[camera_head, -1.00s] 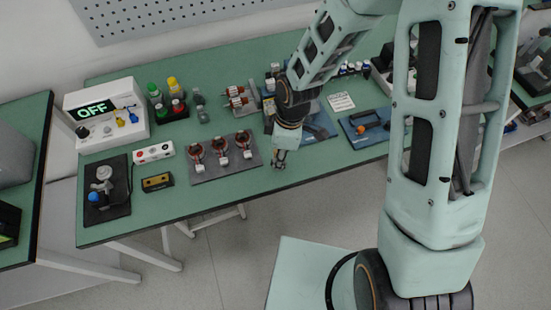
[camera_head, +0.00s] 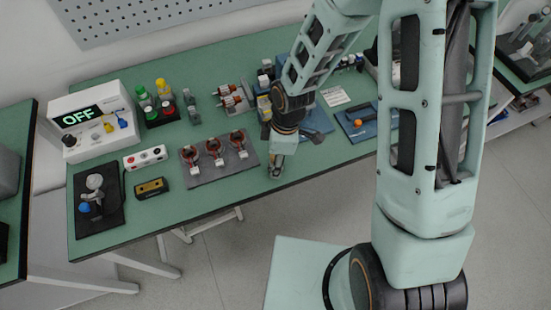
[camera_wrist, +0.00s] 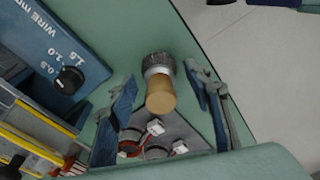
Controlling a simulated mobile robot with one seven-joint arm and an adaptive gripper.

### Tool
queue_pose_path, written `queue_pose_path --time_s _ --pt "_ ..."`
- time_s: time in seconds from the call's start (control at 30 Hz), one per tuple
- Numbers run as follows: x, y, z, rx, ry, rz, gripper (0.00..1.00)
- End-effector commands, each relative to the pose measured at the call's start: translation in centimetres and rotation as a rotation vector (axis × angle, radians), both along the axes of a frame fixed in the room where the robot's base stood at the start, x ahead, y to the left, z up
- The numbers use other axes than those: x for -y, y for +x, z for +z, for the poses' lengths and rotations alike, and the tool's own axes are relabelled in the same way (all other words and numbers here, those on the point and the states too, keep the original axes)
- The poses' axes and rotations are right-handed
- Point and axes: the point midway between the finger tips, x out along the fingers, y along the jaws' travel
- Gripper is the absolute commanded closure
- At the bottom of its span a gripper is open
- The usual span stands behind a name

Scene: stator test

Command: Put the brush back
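The brush (camera_wrist: 160,92) has a wooden handle, a metal collar and dark grey bristles. In the wrist view it lies in the gap between my fingers, with the handle end nearer the camera. My gripper (camera_wrist: 168,108) is open, with a visible gap on each side of the handle.
A blue panel with a black knob (camera_wrist: 70,79) is close on the left in the wrist view. A rack with coloured-cap bottles (camera_head: 164,120), a tester reading OFF (camera_head: 92,150) and a dark stand (camera_head: 110,222) occupy the left table. Floor is beyond the front edge.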

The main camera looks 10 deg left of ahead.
Motion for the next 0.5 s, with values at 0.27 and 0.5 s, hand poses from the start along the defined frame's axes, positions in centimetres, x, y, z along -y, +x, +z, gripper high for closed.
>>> queue_pose_path --time_s 0.27,0.5 --pt "0.0 0.0 0.6 0.000 0.000 0.000 0.54" --pt "0.5 0.2 4.0 0.005 0.001 -0.003 0.54"
